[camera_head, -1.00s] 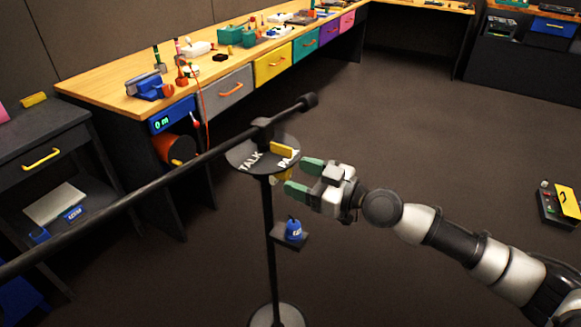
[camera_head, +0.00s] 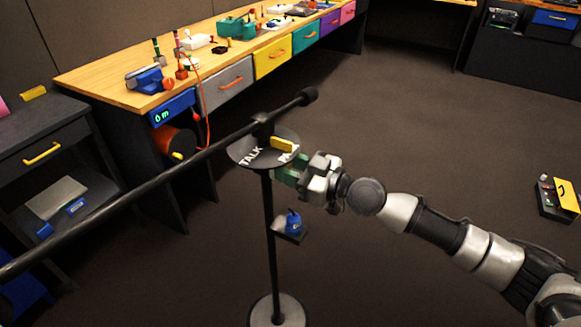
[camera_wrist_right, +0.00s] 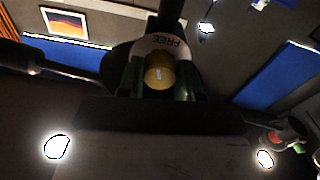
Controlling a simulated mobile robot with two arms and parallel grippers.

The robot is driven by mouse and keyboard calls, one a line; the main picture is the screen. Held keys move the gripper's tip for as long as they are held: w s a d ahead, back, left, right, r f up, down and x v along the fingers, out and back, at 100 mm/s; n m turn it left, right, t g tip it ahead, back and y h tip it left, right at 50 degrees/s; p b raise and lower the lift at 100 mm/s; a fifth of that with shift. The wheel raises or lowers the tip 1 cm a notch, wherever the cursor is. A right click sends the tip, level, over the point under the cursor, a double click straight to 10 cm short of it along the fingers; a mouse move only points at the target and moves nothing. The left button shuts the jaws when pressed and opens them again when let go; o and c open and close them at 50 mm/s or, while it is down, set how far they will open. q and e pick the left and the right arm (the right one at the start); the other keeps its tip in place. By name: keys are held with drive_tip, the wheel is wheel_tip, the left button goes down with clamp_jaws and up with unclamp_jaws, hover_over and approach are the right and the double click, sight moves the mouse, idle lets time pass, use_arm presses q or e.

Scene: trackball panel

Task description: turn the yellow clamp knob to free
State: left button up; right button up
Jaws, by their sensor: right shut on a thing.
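The yellow clamp knob (camera_wrist_right: 158,75) shows as a round yellow face in the right wrist view, below a pale band marked FREE (camera_wrist_right: 160,45). My right gripper (camera_head: 285,174) has its green fingers just under the round disc of the stand in the head view. In the wrist view the fingers stand on both sides of the knob, shut on it. My left gripper is out of view.
A long black boom (camera_head: 150,183) crosses above the disc on a black pole (camera_head: 270,235) with a round base. A small shelf with a blue item (camera_head: 293,222) sits on the pole below my gripper. A workbench (camera_head: 110,88) stands behind; the floor on the right is mostly clear.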

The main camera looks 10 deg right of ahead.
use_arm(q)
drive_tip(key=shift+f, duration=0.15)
use_arm(e)
drive_tip(key=m, duration=0.4)
drive_tip(key=o, duration=0.9)
drive_tip(key=shift+d, duration=0.1)
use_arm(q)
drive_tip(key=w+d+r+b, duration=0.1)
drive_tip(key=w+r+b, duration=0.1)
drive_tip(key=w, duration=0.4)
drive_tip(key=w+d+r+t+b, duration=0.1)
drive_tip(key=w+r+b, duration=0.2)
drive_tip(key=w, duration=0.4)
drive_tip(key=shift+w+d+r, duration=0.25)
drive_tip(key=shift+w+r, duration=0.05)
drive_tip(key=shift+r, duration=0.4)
use_arm(e)
drive_tip(key=shift+v, duration=5.35)
